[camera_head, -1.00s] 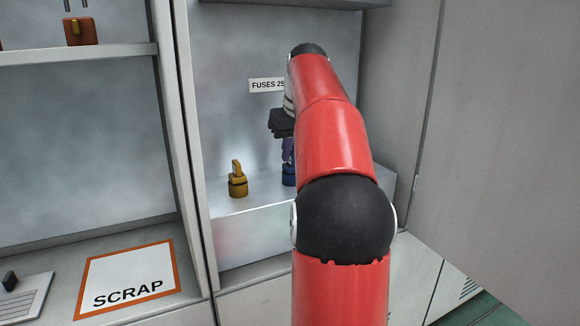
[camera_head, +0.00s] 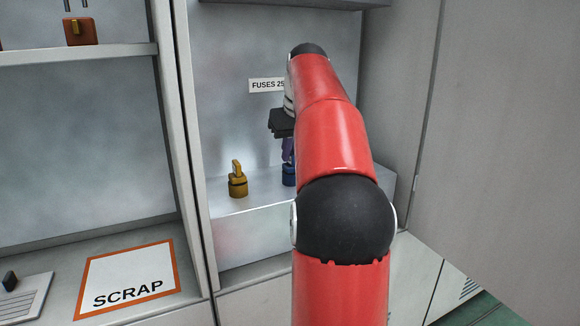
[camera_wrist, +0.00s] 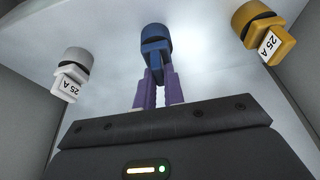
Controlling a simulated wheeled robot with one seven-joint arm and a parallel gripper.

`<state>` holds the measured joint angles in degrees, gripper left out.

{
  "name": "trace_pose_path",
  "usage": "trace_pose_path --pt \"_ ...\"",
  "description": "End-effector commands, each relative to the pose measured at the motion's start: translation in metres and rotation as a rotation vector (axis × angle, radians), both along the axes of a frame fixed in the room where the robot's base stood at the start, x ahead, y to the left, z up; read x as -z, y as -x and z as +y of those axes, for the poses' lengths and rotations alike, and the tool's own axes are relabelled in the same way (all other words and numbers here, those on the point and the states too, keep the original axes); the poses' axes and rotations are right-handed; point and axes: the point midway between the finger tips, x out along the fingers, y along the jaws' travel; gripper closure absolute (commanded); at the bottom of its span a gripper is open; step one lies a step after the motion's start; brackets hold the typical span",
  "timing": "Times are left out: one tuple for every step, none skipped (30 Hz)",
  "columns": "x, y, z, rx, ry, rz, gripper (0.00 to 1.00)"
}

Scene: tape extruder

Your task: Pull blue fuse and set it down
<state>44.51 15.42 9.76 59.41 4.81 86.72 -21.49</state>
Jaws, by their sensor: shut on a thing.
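The blue fuse (camera_head: 289,176) stands on the shelf of the fuse compartment, mostly hidden behind my red arm in the head view. In the wrist view the blue fuse (camera_wrist: 155,42) is at the top middle, its narrow handle between the purple fingers of my gripper (camera_wrist: 157,88). The gripper is shut on this handle. In the head view only the dark gripper body (camera_head: 281,122) and a bit of a purple finger show. The fuse's base still appears to be at the shelf surface.
A yellow fuse (camera_head: 238,180) stands left of the blue one. A white fuse (camera_wrist: 72,72) shows in the wrist view, on the other side. A SCRAP sheet (camera_head: 130,283) lies on the lower left surface. A grey panel (camera_head: 500,120) bounds the right.

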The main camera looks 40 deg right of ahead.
Motion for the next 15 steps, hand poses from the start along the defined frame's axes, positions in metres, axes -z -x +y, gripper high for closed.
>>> trace_pose_path --pt "-0.001 0.0 0.0 0.0 0.0 0.0 1.0" --pt "-0.002 0.0 0.0 0.0 0.0 0.0 1.0" --pt "-0.004 0.0 0.0 0.0 0.0 0.0 1.0" --pt "-0.005 0.0 0.0 0.0 0.0 0.0 1.0" --pt "-0.007 0.0 0.0 0.0 0.0 0.0 1.0" --pt "-0.008 0.0 0.0 0.0 0.0 0.0 1.0" --pt "-0.01 0.0 0.0 0.0 0.0 0.0 1.0" --pt "-0.011 0.0 0.0 0.0 0.0 0.0 1.0" --pt "-0.012 0.0 0.0 0.0 0.0 0.0 1.0" --pt "-0.013 0.0 0.0 0.0 0.0 0.0 1.0" --pt "-0.014 0.0 0.0 0.0 0.0 0.0 1.0" --pt "-0.016 0.0 0.0 0.0 0.0 0.0 1.0" --pt "-0.017 0.0 0.0 0.0 0.0 0.0 1.0" --pt "-0.018 0.0 0.0 0.0 0.0 0.0 1.0" --pt "-0.02 0.0 0.0 0.0 0.0 0.0 1.0"
